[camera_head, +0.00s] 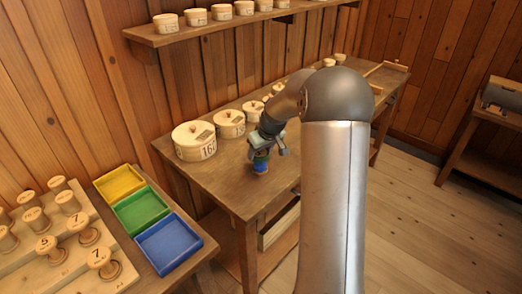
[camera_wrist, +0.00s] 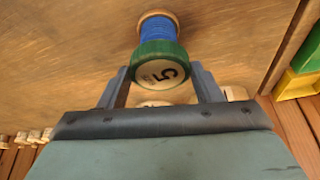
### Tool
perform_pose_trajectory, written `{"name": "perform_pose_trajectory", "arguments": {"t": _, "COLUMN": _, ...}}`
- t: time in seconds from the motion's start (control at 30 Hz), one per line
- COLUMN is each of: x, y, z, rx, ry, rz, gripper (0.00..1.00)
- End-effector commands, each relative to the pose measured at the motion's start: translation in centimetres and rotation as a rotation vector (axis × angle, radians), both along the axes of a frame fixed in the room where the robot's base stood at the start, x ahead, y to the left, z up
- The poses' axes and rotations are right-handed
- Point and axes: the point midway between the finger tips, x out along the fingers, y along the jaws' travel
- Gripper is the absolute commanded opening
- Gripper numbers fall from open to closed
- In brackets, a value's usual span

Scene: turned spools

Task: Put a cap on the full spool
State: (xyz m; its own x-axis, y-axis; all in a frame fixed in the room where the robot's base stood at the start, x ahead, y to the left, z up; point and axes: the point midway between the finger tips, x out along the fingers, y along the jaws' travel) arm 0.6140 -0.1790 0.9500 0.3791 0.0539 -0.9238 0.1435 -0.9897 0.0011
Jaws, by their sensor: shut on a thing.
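A spool wound with blue thread (camera_wrist: 157,30) has a pale wooden flange at its far end in the wrist view. In the head view the blue spool (camera_head: 260,168) stands upright on the workbench (camera_head: 225,182). A green cap (camera_wrist: 160,50) with a pale face marked 5 sits at the spool's near end, in line with it. It looks in contact, but I cannot tell if it is seated. My gripper (camera_wrist: 160,68) is shut on the green cap, one finger on each side. In the head view my gripper (camera_head: 262,148) is above the spool, partly hidden by my arm.
Yellow (camera_head: 119,183), green (camera_head: 141,210) and blue (camera_head: 169,244) trays lie at left beside a board with several numbered wooden spools (camera_head: 101,262). A shelf (camera_head: 225,27) holds small boxes. The bench's front is clear.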

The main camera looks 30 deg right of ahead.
Motion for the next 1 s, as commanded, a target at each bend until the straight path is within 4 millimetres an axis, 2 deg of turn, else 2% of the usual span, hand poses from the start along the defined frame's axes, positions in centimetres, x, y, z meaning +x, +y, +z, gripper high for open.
{"name": "perform_pose_trajectory", "arguments": {"t": 0.03, "x": 0.0, "y": 0.0, "z": -0.2, "rx": 0.000, "ry": 0.000, "rz": 0.000, "gripper": 0.37}}
{"name": "perform_pose_trajectory", "arguments": {"t": 0.07, "x": 0.0, "y": 0.0, "z": -0.1, "rx": 0.000, "ry": 0.000, "rz": 0.000, "gripper": 0.67}}
{"name": "perform_pose_trajectory", "arguments": {"t": 0.4, "x": -0.1, "y": 0.0, "z": 0.2, "rx": 0.000, "ry": 0.000, "rz": 0.000, "gripper": 0.68}}
{"name": "perform_pose_trajectory", "arguments": {"t": 1.0, "x": -1.8, "y": -0.3, "z": 4.7, "rx": -0.001, "ry": -0.001, "rz": 0.000, "gripper": 0.68}}
